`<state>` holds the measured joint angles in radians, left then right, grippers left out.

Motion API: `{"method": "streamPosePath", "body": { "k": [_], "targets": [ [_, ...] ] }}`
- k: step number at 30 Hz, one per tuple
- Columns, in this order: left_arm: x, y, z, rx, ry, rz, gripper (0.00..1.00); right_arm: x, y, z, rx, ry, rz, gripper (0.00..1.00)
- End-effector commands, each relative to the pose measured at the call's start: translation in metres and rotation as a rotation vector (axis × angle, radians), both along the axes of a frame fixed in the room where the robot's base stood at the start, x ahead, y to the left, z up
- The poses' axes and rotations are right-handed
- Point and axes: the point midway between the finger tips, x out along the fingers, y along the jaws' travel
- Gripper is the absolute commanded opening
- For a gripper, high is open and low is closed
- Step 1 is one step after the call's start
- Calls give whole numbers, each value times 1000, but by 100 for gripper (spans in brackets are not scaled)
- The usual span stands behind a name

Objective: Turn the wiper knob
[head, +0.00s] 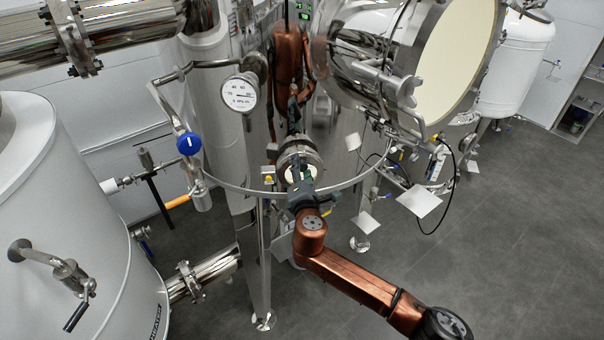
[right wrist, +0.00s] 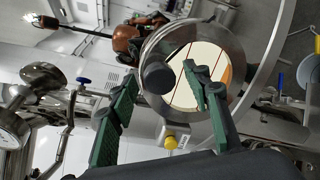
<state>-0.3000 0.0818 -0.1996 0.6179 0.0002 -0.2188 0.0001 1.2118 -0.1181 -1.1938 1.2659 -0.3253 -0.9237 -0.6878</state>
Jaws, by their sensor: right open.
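A round black knob (right wrist: 156,77) sits in front of a round sight glass (right wrist: 205,88) with a metal rim in the right wrist view. I take it to be the wiper knob. My right gripper (right wrist: 163,92) is open, with its green-padded fingers on either side of the knob as seen from the wrist. I cannot tell whether either finger touches it. In the head view my right gripper (head: 299,176) points at the sight glass port (head: 300,155) on the polished tank, and it hides the knob. My left gripper does not show.
A curved metal rail (head: 235,188) runs around the tank close to my gripper. A blue round handle (head: 189,143), a pressure gauge (head: 239,93) and a large white tank (head: 55,220) are at the left. White plates (head: 419,201) stick out at the right.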

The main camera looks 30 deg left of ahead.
Motion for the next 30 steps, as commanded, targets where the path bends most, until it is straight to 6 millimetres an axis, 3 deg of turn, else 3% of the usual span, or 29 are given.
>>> {"method": "streamPosePath", "body": {
  "k": [7, 21, 30],
  "targets": [
    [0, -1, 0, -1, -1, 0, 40, -19, -14, 1, 2, 3, 1, 44],
    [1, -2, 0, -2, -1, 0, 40, -87, -60, 9, 1, 1, 3, 44],
    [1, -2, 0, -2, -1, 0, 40, -98, -68, 10, -1, 1, 0, 44]
  ]
}}
